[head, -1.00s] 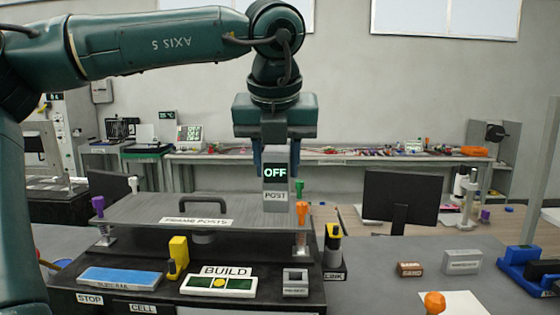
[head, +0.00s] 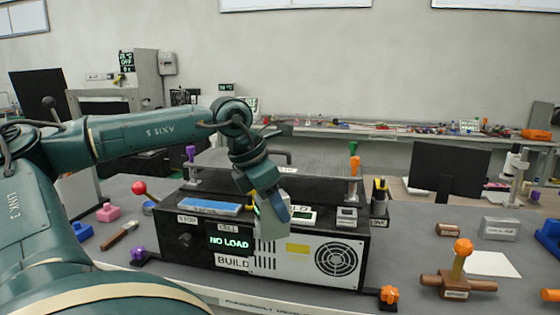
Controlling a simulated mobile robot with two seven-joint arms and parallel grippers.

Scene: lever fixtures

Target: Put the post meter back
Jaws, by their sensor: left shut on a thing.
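My left gripper (head: 269,208) reaches over the front of the black bench unit, tilted, with its fingers pointing down. It is shut on the post meter (head: 268,226), a small grey block that hangs in front of the unit's top front edge. The meter is partly hidden by the fingers, and its screen and label are not readable. I cannot tell whether it touches the unit. The frame-posts plate (head: 230,158) lies behind, partly hidden by my arm. My right gripper is not in view.
The unit's front has a NO LOAD display (head: 230,243) and a fan grille (head: 336,260). A blue pad (head: 212,206) and a grey socket block (head: 347,216) are on top. An orange-knobbed wooden fixture (head: 459,277) stands right. A red-knobbed lever (head: 139,188) is left.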

